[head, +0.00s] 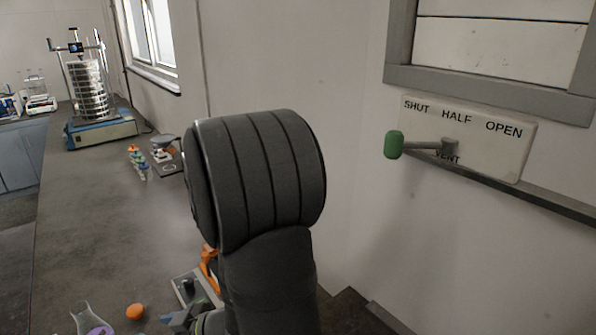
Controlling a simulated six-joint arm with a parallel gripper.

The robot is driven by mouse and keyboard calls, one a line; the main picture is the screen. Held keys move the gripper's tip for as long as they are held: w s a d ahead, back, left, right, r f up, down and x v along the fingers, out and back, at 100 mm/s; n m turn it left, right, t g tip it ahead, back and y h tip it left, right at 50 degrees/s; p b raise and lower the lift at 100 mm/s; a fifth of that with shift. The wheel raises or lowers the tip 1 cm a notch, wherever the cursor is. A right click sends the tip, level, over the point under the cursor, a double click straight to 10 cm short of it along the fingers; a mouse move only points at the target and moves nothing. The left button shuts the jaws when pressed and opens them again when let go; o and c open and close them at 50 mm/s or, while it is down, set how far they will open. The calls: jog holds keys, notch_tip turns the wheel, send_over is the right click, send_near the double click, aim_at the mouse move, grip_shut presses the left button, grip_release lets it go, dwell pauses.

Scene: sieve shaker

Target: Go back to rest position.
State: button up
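A thick dark, ribbed link of my arm fills the middle of the head view, with a narrower section below it running off the bottom edge. A grey, finger-like part at the bottom edge, left of the arm, may be my gripper (180,319). It is small, cut off and partly hidden by the arm, so I cannot tell whether it is open or shut, or whether it holds anything.
A sieve shaker (88,95) stands far back on the grey bench (85,220). An orange ball (135,312) and a glass flask (92,318) are at the front left. The vent lever (394,145) on the right wall points left, below SHUT.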

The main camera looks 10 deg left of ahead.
jog(key=w+r+m+t+h, duration=0.2)
jog(key=w+r+m+t, duration=0.2)
jog(key=w+r, duration=0.2)
jog(key=w+a+r+m+t+h, duration=0.1)
jog(key=w+r+m+t, duration=0.4)
jog(key=w, duration=0.6)
jog(key=shift+w+a+r+h, duration=0.25)
jog(key=shift+r+h, duration=0.25)
jog(key=shift+r, duration=0.4)
